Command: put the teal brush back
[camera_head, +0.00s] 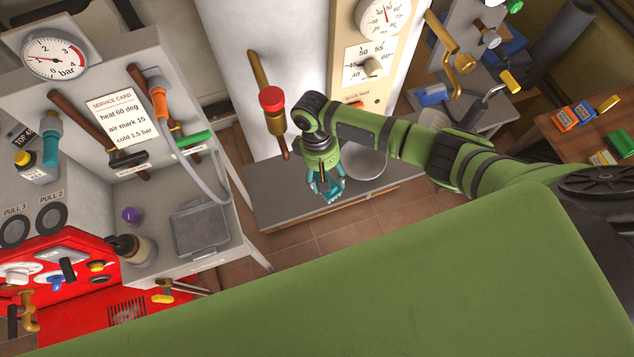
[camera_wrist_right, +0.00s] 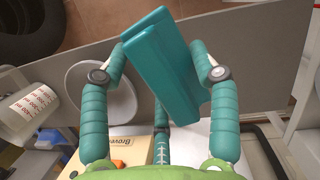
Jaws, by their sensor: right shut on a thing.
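In the head view my right gripper (camera_head: 325,187) points down above the low grey bench, in front of the white cylinder; the brush is small there and hard to tell from the fingers. My left gripper is not in view.
A pale round dish (camera_head: 366,163) lies on the grey bench (camera_head: 275,197) beside the gripper. A red-capped valve (camera_head: 271,98) stands behind it. On the left, a grey wall unit carries hanging tools and a clear lidded box (camera_head: 200,228). Open tiled floor lies in front.

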